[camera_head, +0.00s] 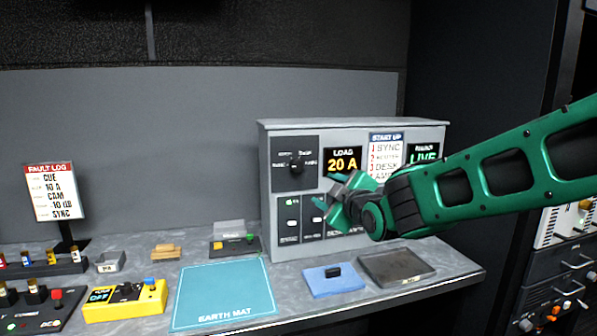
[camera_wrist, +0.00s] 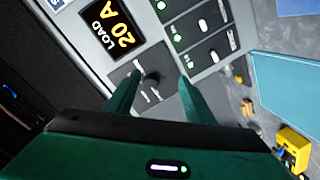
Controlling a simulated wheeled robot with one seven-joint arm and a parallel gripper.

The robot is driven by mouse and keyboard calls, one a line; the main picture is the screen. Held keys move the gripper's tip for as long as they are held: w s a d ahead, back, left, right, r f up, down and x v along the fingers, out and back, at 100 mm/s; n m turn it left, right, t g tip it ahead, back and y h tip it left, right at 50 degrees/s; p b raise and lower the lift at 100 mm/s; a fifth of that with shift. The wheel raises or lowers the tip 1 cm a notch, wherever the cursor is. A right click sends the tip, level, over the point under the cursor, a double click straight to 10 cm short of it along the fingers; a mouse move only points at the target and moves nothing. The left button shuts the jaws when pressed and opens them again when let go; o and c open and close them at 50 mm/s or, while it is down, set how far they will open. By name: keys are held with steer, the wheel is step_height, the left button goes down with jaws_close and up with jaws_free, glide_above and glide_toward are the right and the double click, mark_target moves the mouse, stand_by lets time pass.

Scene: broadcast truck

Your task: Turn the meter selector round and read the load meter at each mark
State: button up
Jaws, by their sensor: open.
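The meter selector (camera_head: 296,164) is a black knob on a dark plate at the upper left of the grey panel box, with small white marks around it. Which mark it points to is too small to tell. The load meter (camera_head: 343,160), right of it, reads 20 A in orange; it also shows in the wrist view (camera_wrist: 113,30). My gripper (camera_head: 323,192) is open in front of the panel, right of and below the knob in the head view. In the wrist view the knob (camera_wrist: 151,81) appears between my fingertips (camera_wrist: 160,78); contact cannot be told.
Below the selector are several switches (camera_head: 291,222) with green lights. A START UP card (camera_head: 386,158) and a LIVE display (camera_head: 424,154) sit to the right. On the bench are a teal earth mat (camera_head: 223,290), a blue pad (camera_head: 334,284), a dark tray (camera_head: 397,268) and a yellow box (camera_head: 125,300).

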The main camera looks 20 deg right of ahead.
mark_target(298, 167)
steer(key=shift+n+t+y, duration=0.5)
steer(key=shift+n+t, duration=0.3)
steer(key=w+a+r, duration=0.1)
steer(key=w, duration=0.3)
steer(key=w+a+r, duration=0.1)
steer(key=w, duration=0.3)
steer(key=w+a+r, duration=0.1)
steer(key=w+a, duration=0.1)
steer(key=w, duration=0.2)
steer(key=shift+r, duration=0.1)
steer(key=shift+c, duration=0.7)
steer(key=shift+s, duration=0.1)
steer(key=c, duration=0.9)
